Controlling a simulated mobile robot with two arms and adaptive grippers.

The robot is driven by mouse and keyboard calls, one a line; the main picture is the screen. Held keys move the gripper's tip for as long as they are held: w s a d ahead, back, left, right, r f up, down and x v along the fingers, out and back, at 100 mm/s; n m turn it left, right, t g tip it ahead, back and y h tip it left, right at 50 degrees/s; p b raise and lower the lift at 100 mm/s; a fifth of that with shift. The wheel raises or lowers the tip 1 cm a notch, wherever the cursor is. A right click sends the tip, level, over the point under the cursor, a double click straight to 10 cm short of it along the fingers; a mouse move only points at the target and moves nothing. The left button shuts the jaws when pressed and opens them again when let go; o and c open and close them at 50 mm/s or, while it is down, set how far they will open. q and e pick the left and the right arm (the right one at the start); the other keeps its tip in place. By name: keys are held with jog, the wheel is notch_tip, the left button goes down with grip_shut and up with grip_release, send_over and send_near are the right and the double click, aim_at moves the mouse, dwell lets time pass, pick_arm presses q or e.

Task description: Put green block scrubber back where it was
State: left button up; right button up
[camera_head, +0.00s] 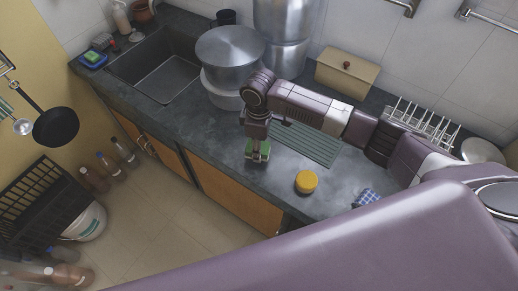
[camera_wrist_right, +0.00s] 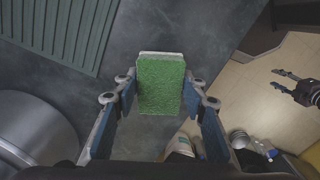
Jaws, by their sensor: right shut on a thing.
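My right gripper (camera_head: 258,146) points down over the dark counter near its front edge. It is shut on the green block scrubber (camera_wrist_right: 161,84), a green rectangular pad with a pale strip along one edge. In the head view the scrubber (camera_head: 254,154) shows green below the fingers. In the right wrist view it sits between the fingertips (camera_wrist_right: 160,94); I cannot tell whether it touches the counter. My left gripper (camera_wrist_right: 284,80) shows at the right of the wrist view, out over the floor, its fingers apart and empty. It is not seen in the head view.
A blue dish with a green-topped item (camera_head: 93,58) sits left of the sink (camera_head: 158,70). Large steel pots (camera_head: 228,57), a ribbed drying mat (camera_head: 310,144), a yellow round tub (camera_head: 306,181), a checkered cloth (camera_head: 367,196) and a dish rack (camera_head: 422,121) occupy the counter.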

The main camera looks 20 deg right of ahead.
jog(key=shift+f, duration=1)
jog(key=shift+f, duration=0.1)
jog(key=o, duration=1.1)
notch_tip(320, 180, up, 12)
jog(key=shift+r+b, duration=0.15)
jog(key=shift+b, duration=0.55)
